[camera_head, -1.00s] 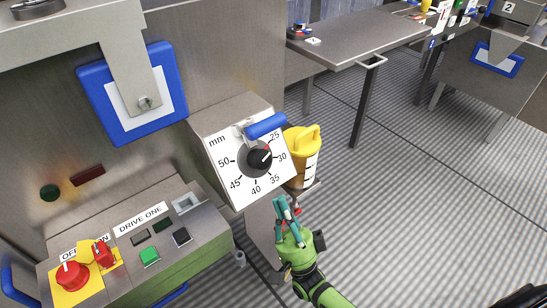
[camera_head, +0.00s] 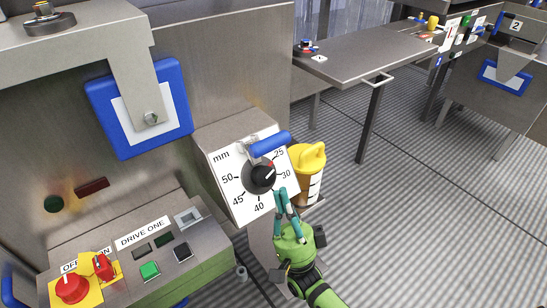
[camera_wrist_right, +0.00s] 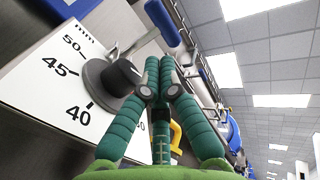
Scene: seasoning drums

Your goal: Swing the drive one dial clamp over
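The drive one dial (camera_head: 264,177) is a black knob on a white millimetre scale plate, on a sloped metal box. The dial clamp has a blue handle (camera_head: 270,144) and a metal bracket at the upper edge of the plate, above the knob. My right gripper (camera_head: 281,195), green with teal fingers, is at the lower right of the dial, apart from the clamp handle. Its fingertips are together with nothing between them. In the right wrist view, the knob (camera_wrist_right: 118,77) lies left of the fingertips and the blue handle (camera_wrist_right: 160,20) above them. My left gripper is out of view.
A yellow-lidded container (camera_head: 309,160) stands close behind the right of the dial box. The drive one panel (camera_head: 150,245), with a green button and red switches, is at lower left. A blue-framed plate (camera_head: 140,108) is above. A metal side table (camera_head: 365,55) stands at the back right.

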